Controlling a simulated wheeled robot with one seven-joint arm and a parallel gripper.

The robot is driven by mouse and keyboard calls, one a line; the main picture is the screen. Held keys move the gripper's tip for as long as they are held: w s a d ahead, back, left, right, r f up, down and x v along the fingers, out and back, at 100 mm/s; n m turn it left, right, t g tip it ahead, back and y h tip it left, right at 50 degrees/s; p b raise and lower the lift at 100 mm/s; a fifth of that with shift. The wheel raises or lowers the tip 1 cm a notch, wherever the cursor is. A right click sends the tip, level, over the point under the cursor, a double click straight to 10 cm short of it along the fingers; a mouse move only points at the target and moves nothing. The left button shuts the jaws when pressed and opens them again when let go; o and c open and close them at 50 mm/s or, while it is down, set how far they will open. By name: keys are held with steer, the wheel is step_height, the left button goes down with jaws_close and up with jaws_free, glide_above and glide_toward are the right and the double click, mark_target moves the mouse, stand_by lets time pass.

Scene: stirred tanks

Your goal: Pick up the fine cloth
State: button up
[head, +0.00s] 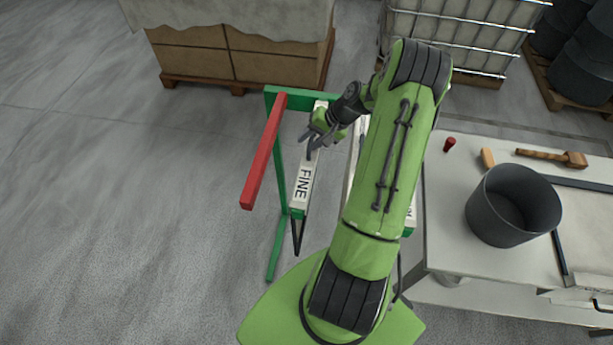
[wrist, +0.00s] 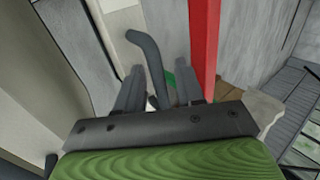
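The fine cloth is a long white-framed panel marked FINE (head: 304,185) in the head view, lying in a green rack beside a red bar. My gripper (head: 316,138) is over the panel's far half. In the wrist view, a bent dark grey handle (wrist: 152,60) runs between the two fingers of my gripper (wrist: 158,85). The fingers stand apart, with visible gaps beside the handle, and I cannot tell whether either touches it. My arm hides part of the rack and of a second white panel (head: 409,212) to the right.
The red bar (head: 264,150) runs along the left of the green rack (head: 279,180), and shows close right of my fingers in the wrist view (wrist: 204,45). A workbench (head: 455,185) with a dark bucket (head: 512,207) and a mallet (head: 553,156) stands right. Floor at left is clear.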

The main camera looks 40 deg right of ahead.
steer(key=shift+s, duration=0.1)
jaws_close()
steer(key=shift+r, duration=0.1)
stand_by(1.1)
